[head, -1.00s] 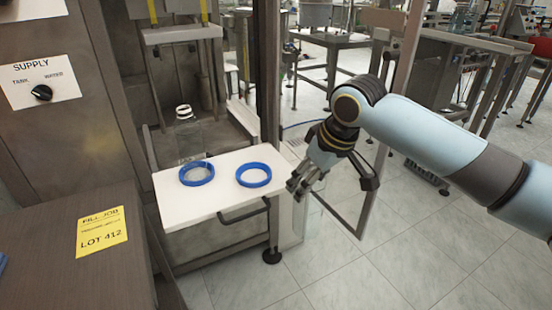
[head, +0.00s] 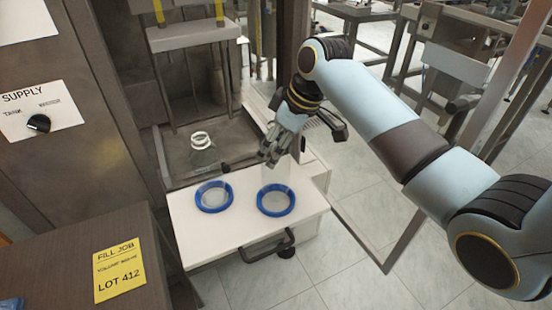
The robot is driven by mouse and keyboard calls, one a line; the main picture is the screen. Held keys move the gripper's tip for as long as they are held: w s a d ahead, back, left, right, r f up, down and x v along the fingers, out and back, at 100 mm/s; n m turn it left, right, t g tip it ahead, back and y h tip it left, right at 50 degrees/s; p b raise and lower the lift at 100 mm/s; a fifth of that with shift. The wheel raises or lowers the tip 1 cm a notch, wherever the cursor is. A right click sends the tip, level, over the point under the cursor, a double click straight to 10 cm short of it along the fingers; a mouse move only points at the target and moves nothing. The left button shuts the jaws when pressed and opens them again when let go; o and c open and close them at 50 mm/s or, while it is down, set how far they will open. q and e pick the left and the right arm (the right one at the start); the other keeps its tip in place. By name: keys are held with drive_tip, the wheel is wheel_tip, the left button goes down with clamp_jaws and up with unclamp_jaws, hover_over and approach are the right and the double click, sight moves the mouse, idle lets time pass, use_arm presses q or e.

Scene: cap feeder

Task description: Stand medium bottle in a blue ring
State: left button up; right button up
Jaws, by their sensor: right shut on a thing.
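My right gripper (head: 270,154) is above the back of the white shelf (head: 240,235), just behind the right blue ring (head: 276,201). It is shut on a clear bottle (head: 277,176), which shows only faintly below the fingers. The bottle looks about upright; its lower end is close to the ring, but I cannot tell whether it is inside it or touching the shelf. The left blue ring (head: 213,196) lies flat beside it with nothing seen standing in it. Another clear bottle (head: 204,155) stands upright behind the left ring. My left gripper is out of view.
The metal filling machine with its SUPPLY sign (head: 40,108) rises at the left and back. A brown cabinet top with a yellow LOT 412 label (head: 119,270) is at lower left. The shelf has a dark handle (head: 268,246) in front. Open tiled floor lies right.

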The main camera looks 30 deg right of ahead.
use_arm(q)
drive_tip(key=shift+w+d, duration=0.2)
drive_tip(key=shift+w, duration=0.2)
use_arm(e)
wheel_tip(320, 180, down, 4)
drive_tip(key=shift+r, duration=0.25)
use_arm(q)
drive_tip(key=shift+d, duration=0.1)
use_arm(e)
drive_tip(key=shift+f, duration=0.1)
drive_tip(key=o, duration=1)
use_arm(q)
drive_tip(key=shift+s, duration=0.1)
